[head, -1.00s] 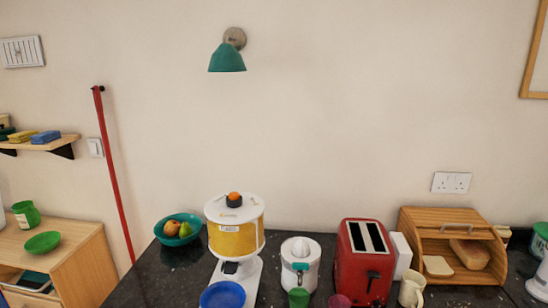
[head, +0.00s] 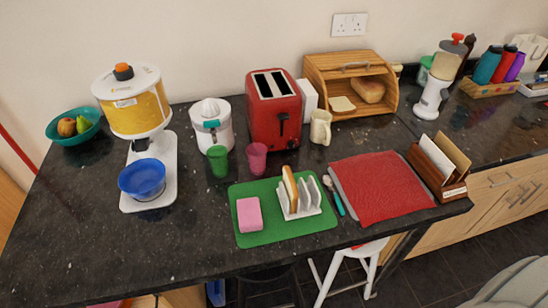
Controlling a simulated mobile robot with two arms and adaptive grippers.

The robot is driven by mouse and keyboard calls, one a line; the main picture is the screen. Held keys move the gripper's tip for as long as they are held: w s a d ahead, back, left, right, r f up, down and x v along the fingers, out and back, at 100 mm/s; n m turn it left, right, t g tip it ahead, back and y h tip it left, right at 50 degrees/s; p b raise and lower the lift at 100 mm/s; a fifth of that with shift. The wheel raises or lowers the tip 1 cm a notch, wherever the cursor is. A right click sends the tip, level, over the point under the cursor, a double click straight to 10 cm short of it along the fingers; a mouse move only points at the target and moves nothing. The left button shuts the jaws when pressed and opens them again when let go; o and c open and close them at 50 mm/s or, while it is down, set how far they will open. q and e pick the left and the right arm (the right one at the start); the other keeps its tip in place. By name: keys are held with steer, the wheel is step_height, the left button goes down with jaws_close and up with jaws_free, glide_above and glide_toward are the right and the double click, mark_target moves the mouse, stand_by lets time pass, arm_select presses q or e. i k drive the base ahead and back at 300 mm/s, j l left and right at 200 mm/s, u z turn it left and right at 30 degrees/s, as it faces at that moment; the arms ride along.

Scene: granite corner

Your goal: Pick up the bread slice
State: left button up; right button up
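A bread slice (head: 290,187) stands upright in a white toast rack (head: 303,203) on a green mat (head: 270,231). Another pale bread slice (head: 342,104) lies in the open wooden bread bin (head: 321,72) at the back, beside a loaf (head: 368,91). Neither of my grippers is in view.
A pink block (head: 249,214) lies on the green mat. The red toaster (head: 273,112), pink cup (head: 257,158), green cup (head: 218,161) and cream mug (head: 320,127) stand behind it. A red cloth (head: 381,187) and letter holder (head: 437,167) are to the right. The counter's front left is clear.

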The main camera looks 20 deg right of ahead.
mark_target(289, 182)
steer(key=k+j+z, duration=0.1)
steer(key=z, duration=0.3)
steer(key=k+z, duration=0.15)
steer(key=z, duration=0.25)
